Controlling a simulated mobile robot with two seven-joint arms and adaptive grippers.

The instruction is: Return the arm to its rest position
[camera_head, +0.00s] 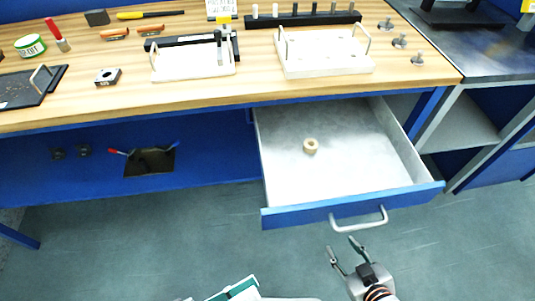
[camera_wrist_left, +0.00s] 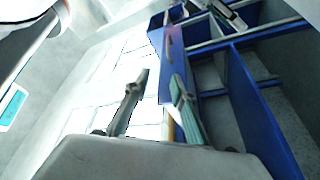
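My right gripper (camera_head: 344,252) is open and empty in the head view, its two fingers apart in front of the open drawer's handle. It appears apart from the handle. My left gripper (camera_wrist_left: 153,92) shows in the left wrist view with its two fingers apart and nothing between them. I cannot make out the left gripper in the head view. The drawer (camera_head: 290,217) is pulled out under the workbench, with a light metal handle (camera_head: 358,220) on its blue front. A small tan ring (camera_head: 310,146) lies inside on the grey drawer floor.
The wooden workbench (camera_head: 200,94) carries two white trays (camera_head: 325,69) (camera_head: 193,75), a dark tray (camera_head: 22,101), a green-edged tape roll (camera_head: 30,45) and several small tools and metal parts. A grey-topped bench (camera_head: 485,70) stands at right. Open floor (camera_head: 130,230) lies in front.

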